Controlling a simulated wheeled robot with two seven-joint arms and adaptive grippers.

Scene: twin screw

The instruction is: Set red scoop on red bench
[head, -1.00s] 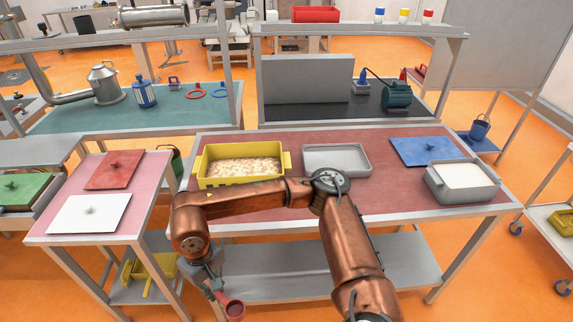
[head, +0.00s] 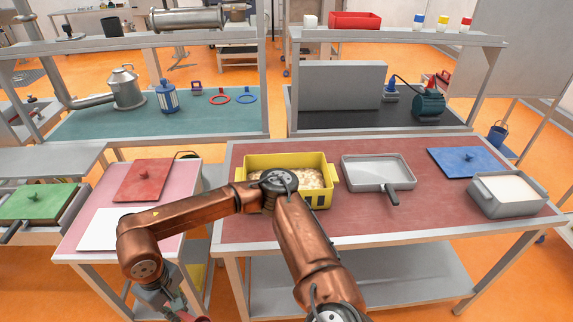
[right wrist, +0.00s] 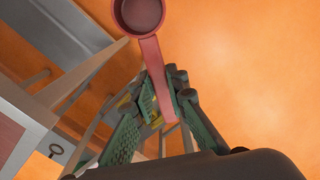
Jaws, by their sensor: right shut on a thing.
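The red scoop (right wrist: 152,62) is in my right gripper (right wrist: 162,95), which is shut on its handle; the round cup points away from the fingers. In the head view the right gripper (head: 172,305) is low at the bottom edge, in front of the smaller bench, and only a bit of the scoop (head: 197,318) shows. The wide bench with a dark red top (head: 300,226) stands right of the gripper. The scoop is off it, over the orange floor in the wrist view. My left gripper is not in view.
The red bench carries a yellow bin (head: 326,176) of pale pieces, a grey pan (head: 378,172), a blue lid (head: 465,160) and a grey tub (head: 508,194). Its front left top is clear beside my arm.

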